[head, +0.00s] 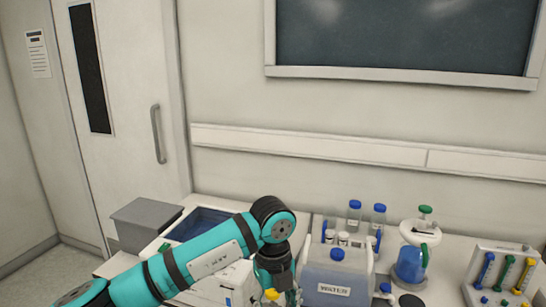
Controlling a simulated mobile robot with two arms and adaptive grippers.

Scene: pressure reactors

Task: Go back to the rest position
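My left arm, teal and black, comes in from the lower left and bends down at its wrist over the bench. My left gripper (278,298) points down at the bottom edge of the head view and is mostly cut off. My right gripper is not in the view.
A container labelled WATER (338,272) stands just right of my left gripper. Blue-capped bottles (354,217), a green-topped vessel (411,262) and a rack with coloured handles (502,275) stand farther right. A grey box (144,222) is at left, near the door (125,120).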

